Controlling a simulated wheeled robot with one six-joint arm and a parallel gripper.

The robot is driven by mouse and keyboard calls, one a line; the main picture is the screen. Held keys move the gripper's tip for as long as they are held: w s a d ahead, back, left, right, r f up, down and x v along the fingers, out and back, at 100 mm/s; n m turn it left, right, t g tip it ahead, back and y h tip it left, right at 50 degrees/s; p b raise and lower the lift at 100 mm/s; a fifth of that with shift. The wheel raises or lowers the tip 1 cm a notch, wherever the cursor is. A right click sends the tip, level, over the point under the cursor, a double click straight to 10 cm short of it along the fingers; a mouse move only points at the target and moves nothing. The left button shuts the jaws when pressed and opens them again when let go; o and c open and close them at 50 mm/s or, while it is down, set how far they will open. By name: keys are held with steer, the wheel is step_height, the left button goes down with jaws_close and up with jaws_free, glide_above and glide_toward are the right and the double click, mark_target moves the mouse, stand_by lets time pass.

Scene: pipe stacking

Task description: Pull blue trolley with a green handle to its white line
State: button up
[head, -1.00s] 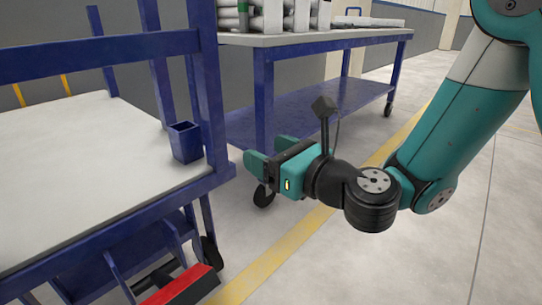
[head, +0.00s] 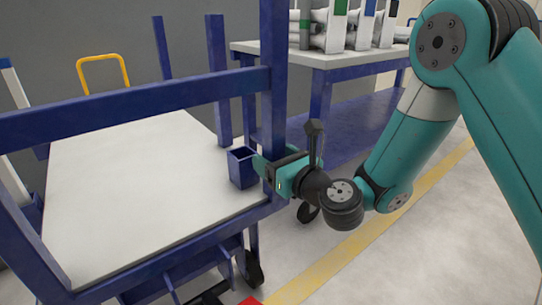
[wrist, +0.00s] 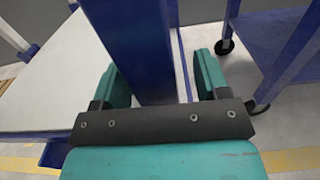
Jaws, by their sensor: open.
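A blue trolley (head: 150,100) with a white deck (head: 130,190) fills the left of the head view. No green handle or white line can be made out. My gripper (head: 268,165) is at the trolley's near right corner post. In the wrist view, the blue post (wrist: 130,45) stands between the two teal fingers of my gripper (wrist: 160,80). The fingers are open, one on each side of the post, with a visible gap on the right side. Contact on the left side cannot be told.
A small blue open box (head: 242,170) sits at the deck's corner beside the post. A blue table (head: 345,62) with grey pipes stands behind. A yellow handle (head: 103,62) shows at the back left. A yellow floor line (head: 370,235) crosses free floor at right.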

steer(key=shift+w+a, duration=0.25)
steer(key=shift+w, duration=0.2)
steer(key=shift+a, duration=0.1)
steer(key=shift+a, duration=0.1)
jaws_close()
